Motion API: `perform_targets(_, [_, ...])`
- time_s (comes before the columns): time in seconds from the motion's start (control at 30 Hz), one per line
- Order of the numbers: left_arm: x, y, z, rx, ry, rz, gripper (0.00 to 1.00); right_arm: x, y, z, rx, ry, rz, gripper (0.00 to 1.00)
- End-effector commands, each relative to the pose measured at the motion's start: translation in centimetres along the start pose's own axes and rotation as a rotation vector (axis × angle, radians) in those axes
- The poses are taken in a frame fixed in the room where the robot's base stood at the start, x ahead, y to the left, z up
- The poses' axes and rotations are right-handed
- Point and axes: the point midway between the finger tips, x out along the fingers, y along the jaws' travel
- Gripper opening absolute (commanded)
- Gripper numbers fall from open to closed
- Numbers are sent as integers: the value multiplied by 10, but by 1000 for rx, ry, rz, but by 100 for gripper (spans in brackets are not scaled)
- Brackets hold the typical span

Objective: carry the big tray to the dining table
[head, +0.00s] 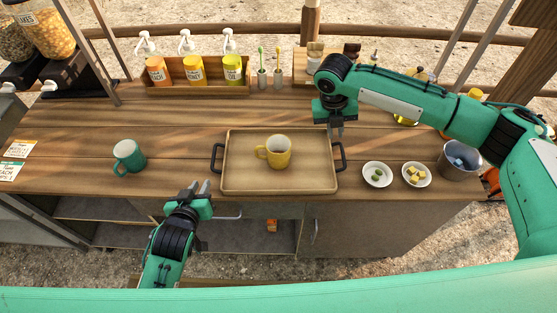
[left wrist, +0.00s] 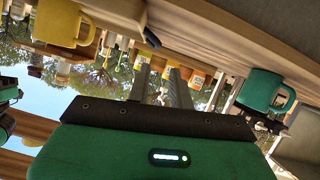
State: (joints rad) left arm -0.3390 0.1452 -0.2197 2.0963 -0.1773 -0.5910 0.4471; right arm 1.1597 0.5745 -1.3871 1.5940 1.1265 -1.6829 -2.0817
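The big tray (head: 235,178), tan wood with a dark handle at each end, lies flat on the wooden counter. A yellow mug (head: 279,152) stands upright on it and also shows in the left wrist view (left wrist: 62,22). My left gripper (head: 199,186) is open and empty at the counter's front edge, short of the tray's left handle (head: 217,158). Its two fingers (left wrist: 158,88) are apart in the left wrist view. My right gripper (head: 336,132) points down, just behind the right handle (head: 341,157), fingers apart and empty. No dining table can be identified in these views.
A teal mug (head: 128,157) stands left of the tray. Two small white bowls (head: 377,174) (head: 416,175) and a metal bucket (head: 459,161) stand to the right. A rack of pump bottles (head: 196,88) and two toothbrush-like items in holders (head: 270,77) stand behind. Counter between teal mug and tray is clear.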

Motion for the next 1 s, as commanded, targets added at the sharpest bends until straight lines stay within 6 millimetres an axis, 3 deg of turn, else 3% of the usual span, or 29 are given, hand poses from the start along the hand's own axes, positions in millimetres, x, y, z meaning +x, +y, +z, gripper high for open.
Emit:
perform_targets(0.17, [3, 2, -4, -5, 23, 10, 22, -9, -17, 11, -40, 6, -28, 14])
perform_targets(0.57, [6, 2, -4, -6, 25, 11, 22, -6, -18, 11, -43, 8, -29, 14])
perform_targets(0.77, [28, 3, -5, -6, 26, 12, 22, 16, -18, 11, -41, 10, -29, 14])
perform_targets(1.0, [73, 3, -7, -5, 25, 11, 22, 61, -20, 10, -42, 10, -30, 14])
